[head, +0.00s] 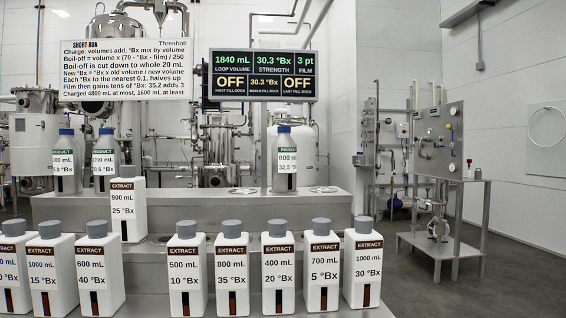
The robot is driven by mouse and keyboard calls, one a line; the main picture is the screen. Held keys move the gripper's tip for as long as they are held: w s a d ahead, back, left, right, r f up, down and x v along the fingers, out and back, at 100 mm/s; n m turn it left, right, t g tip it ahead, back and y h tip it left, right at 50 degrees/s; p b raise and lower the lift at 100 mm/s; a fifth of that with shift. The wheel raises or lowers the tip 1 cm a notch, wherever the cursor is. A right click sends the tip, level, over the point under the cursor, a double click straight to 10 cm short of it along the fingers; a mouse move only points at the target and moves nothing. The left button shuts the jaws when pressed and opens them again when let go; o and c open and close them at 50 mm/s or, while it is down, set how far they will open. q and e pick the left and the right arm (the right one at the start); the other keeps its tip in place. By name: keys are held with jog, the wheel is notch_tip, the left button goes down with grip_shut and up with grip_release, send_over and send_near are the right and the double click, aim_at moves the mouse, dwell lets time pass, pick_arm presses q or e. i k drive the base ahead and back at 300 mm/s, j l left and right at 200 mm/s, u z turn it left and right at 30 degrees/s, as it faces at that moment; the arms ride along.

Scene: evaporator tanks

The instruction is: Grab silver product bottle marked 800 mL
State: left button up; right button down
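A product bottle (285,177) with a green label band reading 800 mL and about 32.5 °Bx stands upright on the raised back ledge, right of centre. Its body looks pale silver-white and its cap bluish. A white extract bottle (232,278) in the front row also reads 800 mL, with 35 °Bx. Neither gripper is in view.
Several grey-capped extract bottles line the front bench, including a 500 mL one (186,280) and a 700 mL one (321,278). A 900 mL extract bottle (126,215) stands between the rows. The back ledge (215,205) is clear around its middle. A display (264,75) hangs above.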

aim_at(284, 150)
jog(key=i+j+u, duration=0.15)
jog(key=i+u, duration=0.15)
jog(key=i, duration=0.2)
jog(key=i+u, duration=0.25)
jog(key=i, duration=0.25)
